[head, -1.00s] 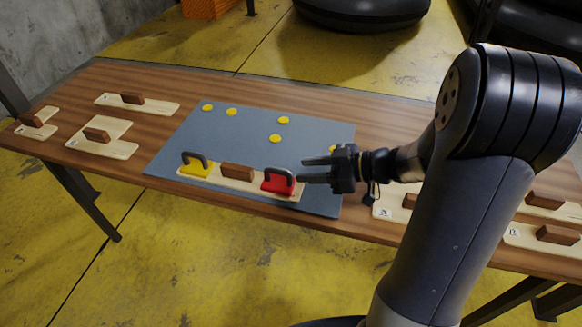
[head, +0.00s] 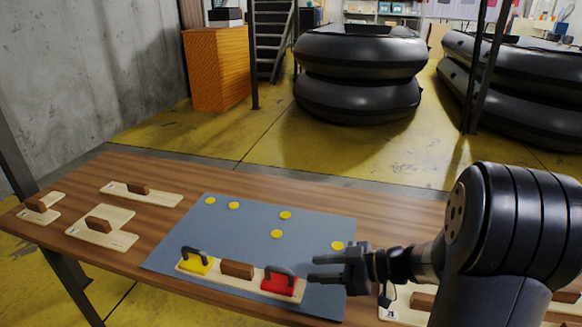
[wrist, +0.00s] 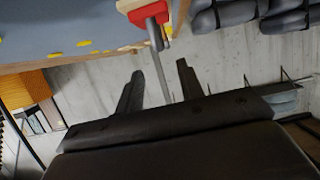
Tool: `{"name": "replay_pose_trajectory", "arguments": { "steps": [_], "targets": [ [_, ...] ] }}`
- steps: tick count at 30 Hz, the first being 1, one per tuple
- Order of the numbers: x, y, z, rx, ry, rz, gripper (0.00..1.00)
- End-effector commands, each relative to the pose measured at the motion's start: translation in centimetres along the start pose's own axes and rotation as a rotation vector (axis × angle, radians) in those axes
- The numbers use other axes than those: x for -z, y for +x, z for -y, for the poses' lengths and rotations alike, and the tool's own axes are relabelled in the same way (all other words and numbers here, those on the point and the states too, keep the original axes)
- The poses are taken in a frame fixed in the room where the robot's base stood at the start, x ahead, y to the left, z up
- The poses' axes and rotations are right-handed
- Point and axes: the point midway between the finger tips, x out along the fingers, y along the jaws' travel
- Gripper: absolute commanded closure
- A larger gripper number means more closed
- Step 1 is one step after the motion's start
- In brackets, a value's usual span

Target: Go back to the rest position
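My gripper (head: 328,268) is at the right of the red block with a dark handle (head: 280,280), above the grey mat. Its two fingers are apart with nothing between them, pointing left in the head view. In the wrist view the open fingers (wrist: 160,88) show, with the red block (wrist: 150,14) and its handle beyond them. The red block sits at the right end of a pale wooden board (head: 220,276). A yellow block with a handle (head: 196,262) sits at its left end, with a brown block (head: 238,269) between.
Several yellow discs (head: 285,215) lie on the grey mat (head: 260,245). Pale boards with brown blocks (head: 103,228) lie at the left of the wooden table (head: 150,225), and more at the right. Stacked black inflatable boats (head: 360,75) and an orange box (head: 217,68) stand behind.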

Motion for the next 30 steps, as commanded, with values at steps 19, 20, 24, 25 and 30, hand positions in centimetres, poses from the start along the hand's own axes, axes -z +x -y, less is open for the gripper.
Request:
{"name": "replay_pose_trajectory", "arguments": {
  "steps": [19, 20, 24, 25, 30],
  "targets": [
    [-0.7, 10.5, 0.1, 0.002, 0.002, 0.001, 0.64],
    [0.4, 10.0, 0.0, -0.001, -0.004, -0.001, 0.64],
    [1.6, 9.5, 0.0, -0.001, -0.002, -0.001, 0.64],
    [1.7, 9.5, 0.0, -0.001, -0.001, -0.001, 0.64],
    [1.9, 9.4, 0.0, 0.0, 0.0, 0.0, 0.64]
  ]
}}
